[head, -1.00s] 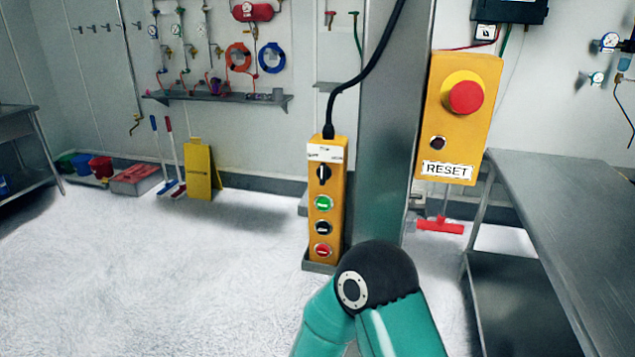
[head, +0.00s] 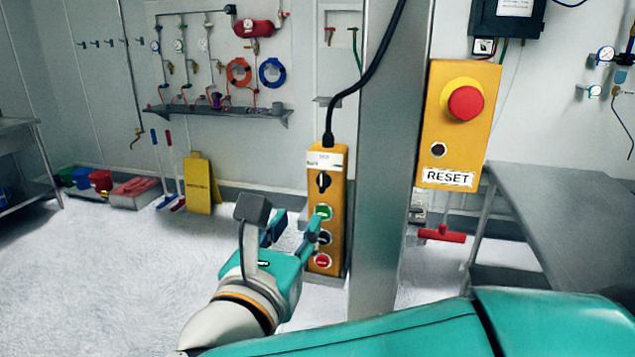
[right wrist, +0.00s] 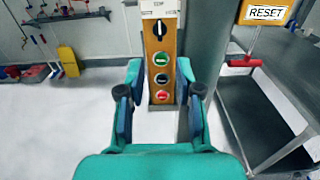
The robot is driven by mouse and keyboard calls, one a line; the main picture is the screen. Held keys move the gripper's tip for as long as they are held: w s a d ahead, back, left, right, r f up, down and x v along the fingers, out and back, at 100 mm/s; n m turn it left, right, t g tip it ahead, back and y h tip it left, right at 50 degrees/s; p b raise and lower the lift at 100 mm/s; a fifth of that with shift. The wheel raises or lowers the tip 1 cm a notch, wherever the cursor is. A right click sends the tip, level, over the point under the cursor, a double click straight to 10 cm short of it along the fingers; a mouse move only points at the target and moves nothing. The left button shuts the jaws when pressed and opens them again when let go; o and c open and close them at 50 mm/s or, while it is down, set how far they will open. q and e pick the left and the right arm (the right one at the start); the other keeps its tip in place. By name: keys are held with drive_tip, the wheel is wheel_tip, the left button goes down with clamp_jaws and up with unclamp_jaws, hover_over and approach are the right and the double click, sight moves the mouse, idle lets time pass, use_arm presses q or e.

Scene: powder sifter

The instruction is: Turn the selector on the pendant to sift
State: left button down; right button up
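The yellow pendant (head: 341,221) hangs upright beside the metal post. Its black selector knob (head: 323,181) is near the top, under a white label, with its handle roughly upright. The selector also shows at the top of the right wrist view (right wrist: 159,30). Below it are a green button (head: 323,213), a black knob and a red button (head: 322,261). My right gripper (head: 294,227) is in front of the pendant's lower half, below selector height. In the right wrist view its fingers (right wrist: 160,94) are apart and empty, with the pendant beyond them. My left gripper is out of view.
A metal post (head: 382,150) stands right of the pendant. A yellow box with a red emergency button (head: 466,103) and RESET label is mounted on its right. A steel table (head: 560,215) is at the right. A black cable (head: 355,92) runs up from the pendant. Floor at left is open.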

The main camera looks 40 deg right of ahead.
sight(320, 182)
drive_tip(key=p+x, duration=0.3)
drive_tip(key=x, duration=1)
clamp_jaws()
drive_tip(key=shift+a, duration=0.15)
